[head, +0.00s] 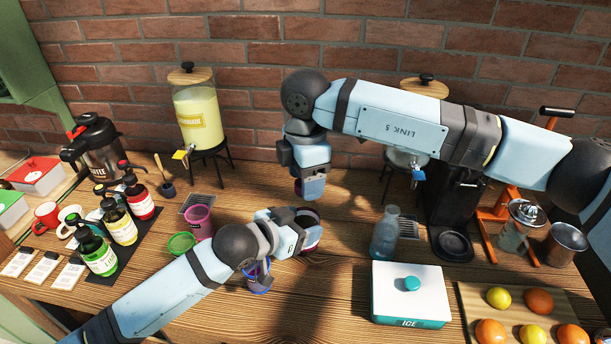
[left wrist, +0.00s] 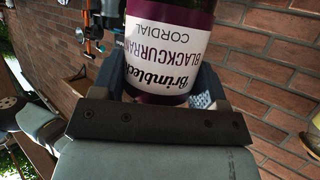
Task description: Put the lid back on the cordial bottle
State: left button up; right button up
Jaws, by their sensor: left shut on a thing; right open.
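The cordial bottle (left wrist: 165,50) fills the top of the left wrist view, with dark purple glass and a white and purple label reading blackcurrant cordial. My left gripper (head: 306,226) is shut around it, and a purple part of the bottle (head: 312,240) shows at the fingers in the head view. The rest of it there is hidden by my gripper. My right gripper (head: 311,190) is open, pointing down just above and behind the left one. The bottle's neck is outside the left wrist view.
A magenta cup (head: 199,222), green cup (head: 181,244) and blue cup (head: 258,284) stand around my left forearm. A clear bottle (head: 385,236) and a white ICE box (head: 408,290) stand to the right. Several syrup bottles stand on a dark mat (head: 133,247) at left.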

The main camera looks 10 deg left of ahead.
jog(key=shift+r, duration=2.25)
jog(key=shift+c, duration=0.3)
